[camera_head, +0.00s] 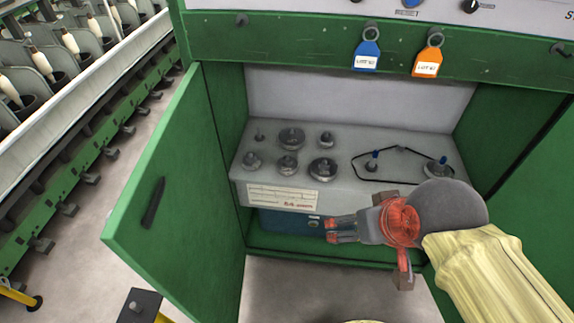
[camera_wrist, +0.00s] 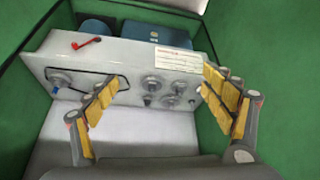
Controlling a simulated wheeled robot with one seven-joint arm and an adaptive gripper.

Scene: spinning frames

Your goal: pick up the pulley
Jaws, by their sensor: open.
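Several dark grey metal pulleys of different sizes stand in two rows on the left of a grey shelf block (camera_head: 340,188) inside an open green cabinet. A large pulley (camera_head: 322,169) is in the front row, and another (camera_head: 291,138) is behind it. Which one the task names, I cannot tell. My gripper (camera_head: 330,230) is in front of the block, apart from the pulleys, with its fingers pointing left. In the wrist view my gripper (camera_wrist: 162,78) is spread open and empty, with the pulley group (camera_wrist: 170,88) seen beyond and between its fingers.
A black belt (camera_head: 400,150) loops around two blue-topped posts at the block's right. The open green door (camera_head: 165,165) stands left. Blue (camera_head: 367,55) and orange (camera_head: 428,62) tags hang above. A blue box (camera_head: 285,222) sits below the block. Green walls bound the cabinet.

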